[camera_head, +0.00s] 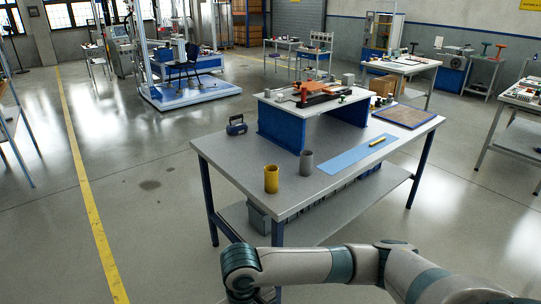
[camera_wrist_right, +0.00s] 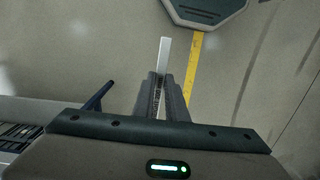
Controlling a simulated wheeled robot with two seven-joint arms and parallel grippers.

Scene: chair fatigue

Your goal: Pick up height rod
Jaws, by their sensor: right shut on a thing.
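In the right wrist view, a pale, flat, narrow bar, taken as the height rod (camera_wrist_right: 164,54), sticks out beyond the fingertips of my right gripper (camera_wrist_right: 167,84). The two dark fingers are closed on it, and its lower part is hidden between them. The floor shows behind it, so it is held clear of any surface there. In the head view my right arm crosses the bottom edge, and its gripper does not show. My left gripper is in neither view.
A grey workbench (camera_head: 231,158) carries a yellow cup (camera_head: 271,179), a grey cup (camera_head: 306,163), a blue mat (camera_head: 346,159) with a yellow bar (camera_head: 377,142), and a raised white-topped stand (camera_head: 284,104). A blue leg (camera_wrist_right: 97,97) shows in the wrist view. Open floor lies left.

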